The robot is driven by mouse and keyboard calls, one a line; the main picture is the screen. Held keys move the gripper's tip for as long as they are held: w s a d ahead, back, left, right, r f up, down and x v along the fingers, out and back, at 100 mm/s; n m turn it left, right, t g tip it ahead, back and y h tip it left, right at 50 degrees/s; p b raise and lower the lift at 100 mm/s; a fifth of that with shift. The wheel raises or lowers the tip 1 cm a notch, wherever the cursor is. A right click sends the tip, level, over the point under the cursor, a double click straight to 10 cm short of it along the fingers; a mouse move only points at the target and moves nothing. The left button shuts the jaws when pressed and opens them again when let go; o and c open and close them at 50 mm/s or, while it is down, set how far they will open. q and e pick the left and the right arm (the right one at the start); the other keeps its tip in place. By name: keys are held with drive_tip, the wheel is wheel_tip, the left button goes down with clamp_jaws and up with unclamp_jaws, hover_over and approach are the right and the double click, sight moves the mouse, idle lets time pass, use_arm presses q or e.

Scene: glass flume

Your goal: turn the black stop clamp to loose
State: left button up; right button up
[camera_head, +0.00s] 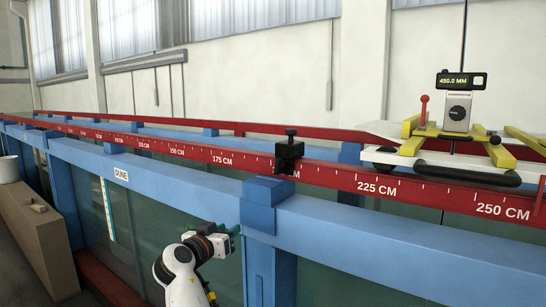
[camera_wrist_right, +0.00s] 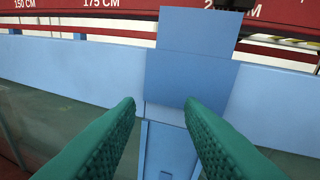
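The black stop clamp (camera_head: 289,153) sits on the red scale rail (camera_head: 330,176), just past the 200 cm area, with a black knob on a short stem on top. Only its dark underside (camera_wrist_right: 232,4) shows at the top edge of the right wrist view. My right gripper (camera_head: 236,231) is below and left of the clamp, in front of the blue top beam near a blue post. In the wrist view its two green ribbed fingers (camera_wrist_right: 160,104) are apart with nothing between them. My left gripper is not in view.
A yellow and white carriage (camera_head: 425,135) with a red-knobbed lever and a display reading 450.0 MM stands on the rails at right. The blue beam (camera_head: 370,232) and block (camera_head: 262,190) lie between gripper and clamp. A brown bench (camera_head: 35,235) with a white bucket (camera_head: 8,170) is at left.

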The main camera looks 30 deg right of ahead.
sight(276, 166)
drive_tip(key=s+d+r+m+g+h+p, duration=0.1)
drive_tip(key=s+r+m+g+h, duration=0.15)
drive_tip(key=r, duration=0.55)
drive_tip(key=s+d+r+m+g+h, duration=0.1)
drive_tip(key=s+d+r+m, duration=0.2)
drive_tip(key=r, duration=0.4)
drive_tip(key=shift+m+t+y, duration=0.25)
drive_tip(key=p+x, duration=0.2)
drive_tip(key=x, duration=0.2)
drive_tip(key=p+x, duration=0.3)
drive_tip(key=x, duration=0.2)
drive_tip(key=shift+w+d+r, duration=0.15)
drive_tip(key=shift+w, duration=0.2)
drive_tip(key=shift+w+d+p, duration=0.2)
drive_tip(key=shift+d+p, duration=0.15)
drive_tip(key=shift+d, duration=0.05)
clamp_jaws()
